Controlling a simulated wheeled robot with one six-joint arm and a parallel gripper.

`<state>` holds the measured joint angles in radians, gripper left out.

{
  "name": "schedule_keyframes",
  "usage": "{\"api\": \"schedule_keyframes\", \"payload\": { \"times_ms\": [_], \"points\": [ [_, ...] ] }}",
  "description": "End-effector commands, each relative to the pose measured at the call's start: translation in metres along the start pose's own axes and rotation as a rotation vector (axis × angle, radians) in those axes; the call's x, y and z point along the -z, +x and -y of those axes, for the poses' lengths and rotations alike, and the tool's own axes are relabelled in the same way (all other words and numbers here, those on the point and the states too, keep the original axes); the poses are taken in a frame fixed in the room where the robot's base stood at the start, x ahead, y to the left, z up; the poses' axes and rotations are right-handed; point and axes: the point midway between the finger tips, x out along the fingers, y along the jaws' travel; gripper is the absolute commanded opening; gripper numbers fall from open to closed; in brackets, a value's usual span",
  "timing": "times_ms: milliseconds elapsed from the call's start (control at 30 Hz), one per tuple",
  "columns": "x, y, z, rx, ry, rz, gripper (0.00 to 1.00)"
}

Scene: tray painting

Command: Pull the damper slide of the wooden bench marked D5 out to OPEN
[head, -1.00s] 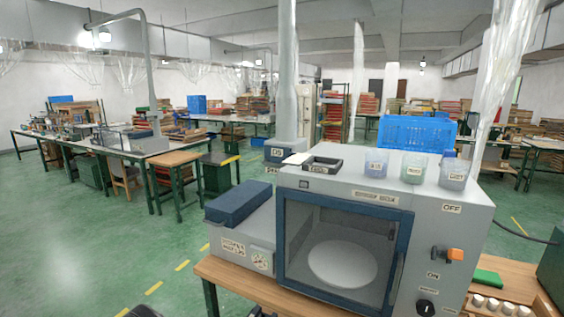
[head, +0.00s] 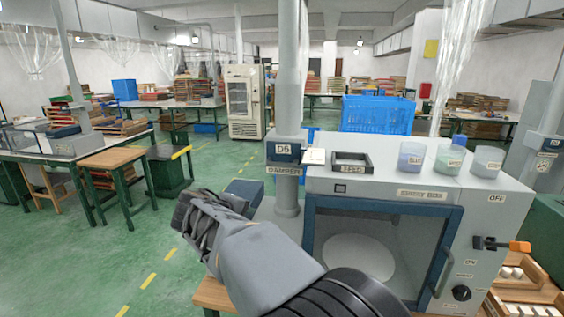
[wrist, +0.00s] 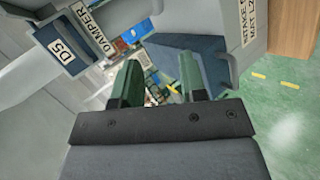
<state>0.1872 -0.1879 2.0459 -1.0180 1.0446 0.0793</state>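The damper housing on the grey vertical duct (head: 290,85) carries a dark blue block marked D5 (head: 283,152), above a DAMPER label (head: 283,171). A pale plate (head: 314,156) sticks out to its right. I cannot tell how far the slide is out. My gripper (head: 188,212) is left of and below the housing in the head view, apart from it. In the wrist view the D5 block (wrist: 62,50) and DAMPER label (wrist: 92,33) lie upper left of my two green fingers (wrist: 160,72). The fingers are spread with nothing held between them.
A dark blue block (wrist: 183,62) lies beyond my fingers. Green floor is open at left.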

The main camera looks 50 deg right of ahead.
Motion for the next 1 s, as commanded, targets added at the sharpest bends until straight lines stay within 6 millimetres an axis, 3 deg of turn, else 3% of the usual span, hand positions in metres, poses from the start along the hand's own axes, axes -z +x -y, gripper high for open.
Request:
{"api": "schedule_keyframes", "payload": {
  "times_ms": [33,100,300,533,1000],
  "points": [
    [0.005,0.006,-0.025,-0.08,-0.021,0.024,0.39],
    [0.012,0.012,-0.055,-0.187,-0.049,0.048,0.39],
    [0.025,0.017,-0.106,-0.383,-0.106,0.088,0.39],
    [0.027,0.036,-0.13,-0.438,-0.122,0.1,0.39],
    [0.022,0.113,-0.165,-0.434,-0.123,0.097,0.39]
  ]
}}
